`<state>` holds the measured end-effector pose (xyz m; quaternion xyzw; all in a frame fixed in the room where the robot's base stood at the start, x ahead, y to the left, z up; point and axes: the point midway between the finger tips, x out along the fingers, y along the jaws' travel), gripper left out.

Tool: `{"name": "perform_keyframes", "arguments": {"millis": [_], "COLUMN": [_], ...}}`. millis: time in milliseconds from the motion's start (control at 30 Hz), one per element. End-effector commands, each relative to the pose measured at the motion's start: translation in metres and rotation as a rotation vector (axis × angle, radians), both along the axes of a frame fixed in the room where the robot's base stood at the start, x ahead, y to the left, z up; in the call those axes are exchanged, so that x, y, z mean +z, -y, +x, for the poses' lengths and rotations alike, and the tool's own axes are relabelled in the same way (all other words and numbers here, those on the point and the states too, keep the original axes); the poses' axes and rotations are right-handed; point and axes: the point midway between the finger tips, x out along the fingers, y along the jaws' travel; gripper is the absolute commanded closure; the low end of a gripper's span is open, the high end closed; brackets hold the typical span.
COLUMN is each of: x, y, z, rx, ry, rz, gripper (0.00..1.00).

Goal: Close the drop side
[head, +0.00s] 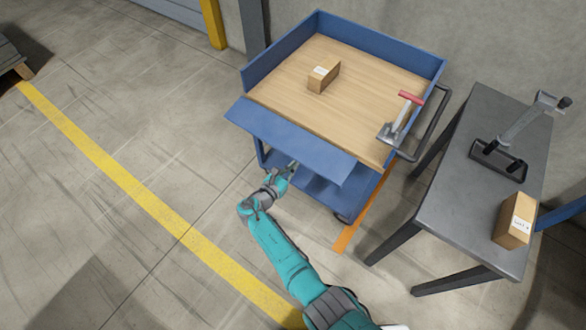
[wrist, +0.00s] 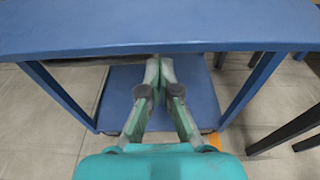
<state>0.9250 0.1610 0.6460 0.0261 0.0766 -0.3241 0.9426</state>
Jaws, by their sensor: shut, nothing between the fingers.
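The drop side (head: 290,139) is a blue panel along the near edge of a blue cart with a wooden deck (head: 285,85). In the head view it is folded outward, lying down and away from the deck. In the wrist view the drop side (wrist: 150,28) spans the top of the picture. My gripper (head: 292,166) is shut and empty. It is low at the near side of the cart, just under the drop side's outer edge. In the wrist view the fingertips (wrist: 159,62) point in below the panel, above the lower shelf (wrist: 205,95). I cannot tell whether they touch the panel.
A small carton (head: 323,75) and a red-handled tool (head: 402,115) sit on the deck. The cart's handle (head: 435,120) is at its right. A grey table (head: 450,205) with a clamp-like device (head: 505,150) and a carton (head: 514,221) stands right.

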Motion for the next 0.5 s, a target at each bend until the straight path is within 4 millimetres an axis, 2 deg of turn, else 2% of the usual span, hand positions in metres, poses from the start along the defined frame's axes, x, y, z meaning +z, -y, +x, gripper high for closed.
{"name": "perform_keyframes", "arguments": {"millis": [200,500], "x": [0.01,0.0108], "y": [-0.0011,-0.0012], "z": [-0.0013,-0.0015], "rx": [0.001,0.0], "ry": [0.001,0.001], "rz": [0.0,0.001], "gripper": [1.0,1.0]}}
